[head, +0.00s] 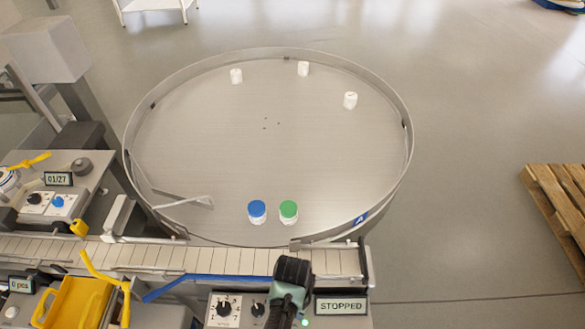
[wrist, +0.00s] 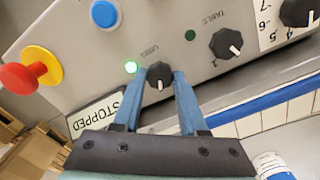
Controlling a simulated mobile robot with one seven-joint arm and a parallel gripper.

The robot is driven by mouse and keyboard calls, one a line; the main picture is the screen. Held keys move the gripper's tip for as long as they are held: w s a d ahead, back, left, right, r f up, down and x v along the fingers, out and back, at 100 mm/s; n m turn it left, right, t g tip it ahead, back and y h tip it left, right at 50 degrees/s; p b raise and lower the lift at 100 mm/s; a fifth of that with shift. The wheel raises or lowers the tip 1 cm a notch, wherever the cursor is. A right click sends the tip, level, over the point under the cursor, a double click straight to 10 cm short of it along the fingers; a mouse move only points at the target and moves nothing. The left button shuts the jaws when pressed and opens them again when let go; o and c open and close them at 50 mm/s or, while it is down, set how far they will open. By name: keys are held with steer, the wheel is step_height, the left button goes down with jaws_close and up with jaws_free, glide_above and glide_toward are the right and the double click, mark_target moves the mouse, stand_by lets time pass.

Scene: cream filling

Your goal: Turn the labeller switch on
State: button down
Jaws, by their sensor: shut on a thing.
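The labeller switch (wrist: 159,73), a small black knob with a white pointer mark, is on the grey control panel in the wrist view. Its lettering is small and hard to read. My gripper (wrist: 160,80) has its two blue fingers on either side of the knob and is shut on it. A green lamp (wrist: 130,67) beside the knob is lit. In the head view my gripper (head: 284,300) is over the front panel, and my wrist hides the knob.
A STOPPED display (head: 341,306) is on the panel. A second knob (wrist: 226,43) with an unlit lamp, a larger dial (wrist: 298,10), a blue button (wrist: 104,13) and a red stop button (wrist: 18,78) are nearby. The conveyor (head: 200,256) and round table (head: 270,150), bearing several jars, lie behind.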

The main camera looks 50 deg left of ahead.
steer(key=shift+m, duration=0.5)
steer(key=shift+c, duration=2.3)
jaws_free()
steer(key=shift+r, duration=0.15)
step_height(320, 180, up, 13)
steer(key=b, duration=0.1)
